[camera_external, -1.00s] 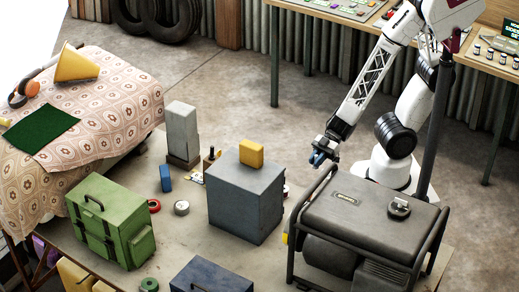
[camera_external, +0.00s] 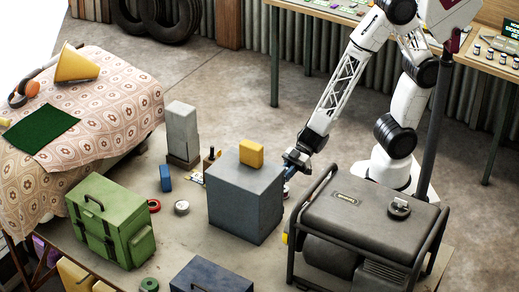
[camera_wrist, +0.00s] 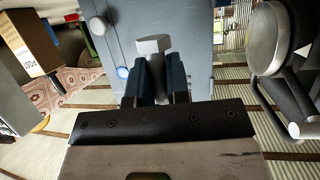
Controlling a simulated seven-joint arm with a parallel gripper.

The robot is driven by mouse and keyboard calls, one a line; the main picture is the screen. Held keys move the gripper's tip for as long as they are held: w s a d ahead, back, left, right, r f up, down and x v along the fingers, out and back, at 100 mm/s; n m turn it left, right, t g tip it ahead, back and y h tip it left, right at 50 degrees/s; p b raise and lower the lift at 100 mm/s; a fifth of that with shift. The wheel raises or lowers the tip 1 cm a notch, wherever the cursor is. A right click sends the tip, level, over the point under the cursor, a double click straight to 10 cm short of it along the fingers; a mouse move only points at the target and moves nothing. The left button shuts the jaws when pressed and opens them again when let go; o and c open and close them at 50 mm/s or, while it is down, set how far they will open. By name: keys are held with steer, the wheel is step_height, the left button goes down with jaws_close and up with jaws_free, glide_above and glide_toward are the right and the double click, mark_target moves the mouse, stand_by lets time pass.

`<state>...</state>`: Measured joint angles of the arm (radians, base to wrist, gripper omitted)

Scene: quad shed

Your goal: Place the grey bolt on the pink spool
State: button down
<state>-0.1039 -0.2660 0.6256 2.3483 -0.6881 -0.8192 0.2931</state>
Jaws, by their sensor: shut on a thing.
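My gripper (camera_external: 290,168) is low beside the right side of the blue-grey cabinet (camera_external: 232,200). In the wrist view my gripper (camera_wrist: 156,72) has its two dark blue fingers closed around a pale grey piece, the grey bolt (camera_wrist: 153,45), whose wide end sticks out past the fingertips. I cannot make out the spool in the wrist view.
A yellow block (camera_external: 251,153) lies on the cabinet. A black-framed generator (camera_external: 365,225) stands close to the right of my gripper. A red ring (camera_external: 153,206), a grey roll (camera_external: 181,207) and a green case (camera_external: 108,222) are to the left. A tall grey block (camera_external: 182,130) stands behind.

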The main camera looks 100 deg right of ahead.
steer(key=shift+w+a, duration=0.1)
steer(key=shift+w, duration=0.3)
steer(key=shift+f, duration=0.1)
steer(key=shift+f, duration=1.7)
steer(key=shift+f, duration=0.15)
steer(key=c, duration=1.1)
jaws_free()
steer(key=shift+r, duration=0.2)
steer(key=v, duration=1.2)
